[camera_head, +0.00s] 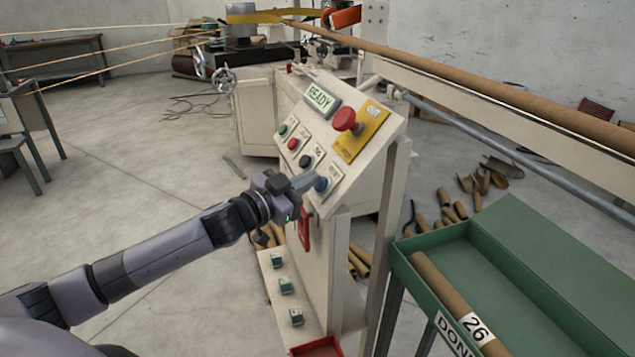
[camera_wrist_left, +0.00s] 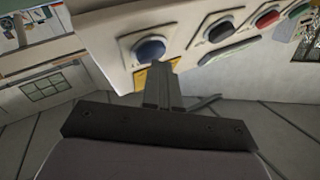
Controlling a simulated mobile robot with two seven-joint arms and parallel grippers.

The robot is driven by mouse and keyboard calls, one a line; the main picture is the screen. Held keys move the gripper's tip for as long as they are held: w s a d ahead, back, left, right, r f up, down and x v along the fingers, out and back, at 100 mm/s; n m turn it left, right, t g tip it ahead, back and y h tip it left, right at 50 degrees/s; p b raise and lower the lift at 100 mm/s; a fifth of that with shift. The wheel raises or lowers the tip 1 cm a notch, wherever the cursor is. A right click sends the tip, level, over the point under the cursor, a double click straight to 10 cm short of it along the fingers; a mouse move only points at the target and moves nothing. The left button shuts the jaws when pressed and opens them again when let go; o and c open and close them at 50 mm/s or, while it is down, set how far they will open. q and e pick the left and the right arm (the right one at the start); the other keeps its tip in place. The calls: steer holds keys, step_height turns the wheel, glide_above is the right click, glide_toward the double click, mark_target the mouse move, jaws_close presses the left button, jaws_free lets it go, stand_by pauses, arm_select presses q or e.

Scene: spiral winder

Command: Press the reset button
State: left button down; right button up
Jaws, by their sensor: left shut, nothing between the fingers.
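The control panel (camera_head: 327,107) is a sloped cream box with several buttons, a READY display (camera_head: 321,100) and a red CUT mushroom button (camera_head: 346,119) on a yellow plate. The blue reset button (camera_head: 322,184) is at the panel's lower right corner; it also shows in the left wrist view (camera_wrist_left: 150,49). My left gripper (camera_head: 309,180) is shut and empty, its tips right at the blue button. In the left wrist view the fingertips (camera_wrist_left: 160,66) lie just below the button, and I cannot tell whether they touch it. My right gripper is not in view.
A green DONE tray (camera_head: 531,318) with a cardboard tube marked 26 (camera_head: 450,300) stands at the right. A long brown tube (camera_head: 480,84) and rail cross the upper right. Several loose tubes lie on the floor. Floor left of the panel is mostly clear.

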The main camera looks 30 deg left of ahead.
arm_select(q)
steer(key=shift+s, duration=0.1)
steer(key=shift+s+a+r+p, duration=0.4)
steer(key=shift+r+p, duration=0.05)
steer(key=shift+p, duration=0.1)
steer(key=s+a+r+p, duration=0.2)
steer(key=s+r+p, duration=0.1)
steer(key=shift+a+r, duration=0.15)
steer(key=shift+a, duration=0.1)
stand_by(0.9)
